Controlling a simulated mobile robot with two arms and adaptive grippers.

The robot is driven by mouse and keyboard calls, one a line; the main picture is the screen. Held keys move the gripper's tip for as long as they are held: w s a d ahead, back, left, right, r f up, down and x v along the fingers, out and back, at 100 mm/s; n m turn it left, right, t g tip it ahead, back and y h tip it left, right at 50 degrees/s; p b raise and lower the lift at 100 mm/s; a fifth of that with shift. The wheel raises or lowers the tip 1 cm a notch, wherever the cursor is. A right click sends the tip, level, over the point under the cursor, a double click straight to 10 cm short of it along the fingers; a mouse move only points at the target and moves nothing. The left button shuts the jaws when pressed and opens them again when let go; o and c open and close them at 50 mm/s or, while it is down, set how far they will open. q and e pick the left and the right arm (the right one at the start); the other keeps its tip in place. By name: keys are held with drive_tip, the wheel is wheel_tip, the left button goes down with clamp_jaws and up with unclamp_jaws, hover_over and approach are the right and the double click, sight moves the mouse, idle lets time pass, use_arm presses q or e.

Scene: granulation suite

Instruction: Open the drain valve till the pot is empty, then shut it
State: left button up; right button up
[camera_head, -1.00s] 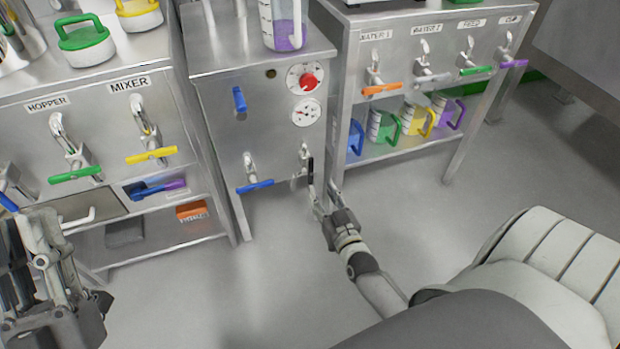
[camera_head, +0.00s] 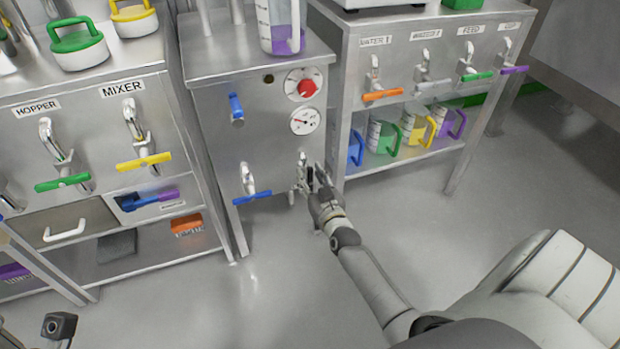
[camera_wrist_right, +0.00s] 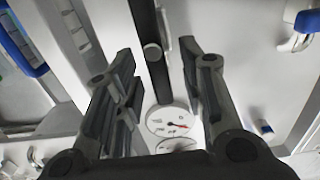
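A valve with a black handle (camera_head: 309,174) sits low on the front of the middle steel cabinet (camera_head: 270,140). I see no label on it, and the pot's inside is not visible. My right gripper (camera_head: 314,181) is at this handle. In the right wrist view, the black handle (camera_wrist_right: 152,55) stands between the two spread fingers of the right gripper (camera_wrist_right: 160,80), with gaps showing beside it. A pressure gauge (camera_head: 305,121) is above the valve and also shows in the wrist view (camera_wrist_right: 170,120). My left gripper is not clearly in view.
A blue-handled tap (camera_head: 250,195) is left of the black handle. A red dial (camera_head: 307,87) and a blue lever (camera_head: 236,107) are higher up. A jug with purple liquid (camera_head: 282,30) stands on the cabinet. The floor in front is clear.

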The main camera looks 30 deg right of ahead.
drive_tip(key=shift+w+d, duration=0.1)
drive_tip(key=shift+w, duration=0.3)
drive_tip(key=shift+c, duration=0.2)
clamp_jaws()
